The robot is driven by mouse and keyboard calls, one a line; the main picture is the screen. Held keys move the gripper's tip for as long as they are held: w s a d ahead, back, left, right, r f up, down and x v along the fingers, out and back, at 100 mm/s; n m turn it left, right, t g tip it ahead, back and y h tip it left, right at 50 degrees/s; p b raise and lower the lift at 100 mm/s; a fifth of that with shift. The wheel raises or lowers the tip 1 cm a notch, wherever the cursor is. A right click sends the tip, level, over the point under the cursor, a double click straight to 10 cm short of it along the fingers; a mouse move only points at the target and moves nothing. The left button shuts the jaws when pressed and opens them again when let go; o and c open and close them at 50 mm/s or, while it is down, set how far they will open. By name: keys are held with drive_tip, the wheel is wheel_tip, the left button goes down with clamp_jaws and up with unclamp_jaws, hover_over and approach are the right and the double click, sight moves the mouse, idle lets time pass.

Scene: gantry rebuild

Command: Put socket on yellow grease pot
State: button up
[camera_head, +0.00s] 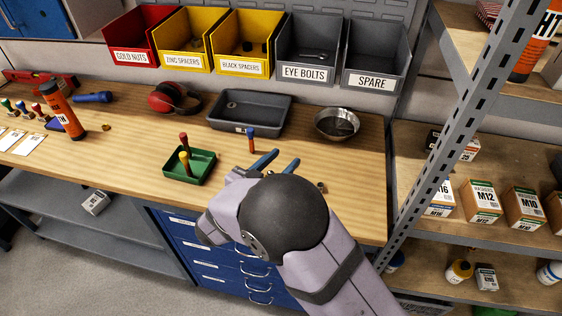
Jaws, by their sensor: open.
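My gripper (287,157) has two blue fingers, spread apart and empty, over the bench right of the green tray. A small dark piece (321,187) lies on the bench just right of my gripper, partly beside my arm; it may be the socket, but it is too small to tell. No yellow grease pot is clear on the bench. My arm hides part of the bench's front.
A green tray (189,178) holds red- and yellow-topped pieces. Behind are a grey tray (250,124), a metal bowl (337,124) and red earmuffs (173,97). A shelf post (436,130) rises at right. Bench between earmuffs and green tray is clear.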

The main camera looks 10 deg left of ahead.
drive_tip(key=shift+s+a, duration=0.1)
drive_tip(key=shift+s, duration=0.15)
drive_tip(key=b+v, duration=0.3)
drive_tip(key=v, duration=0.8)
drive_tip(key=shift+s, duration=0.25)
drive_tip(key=shift+r, duration=0.1)
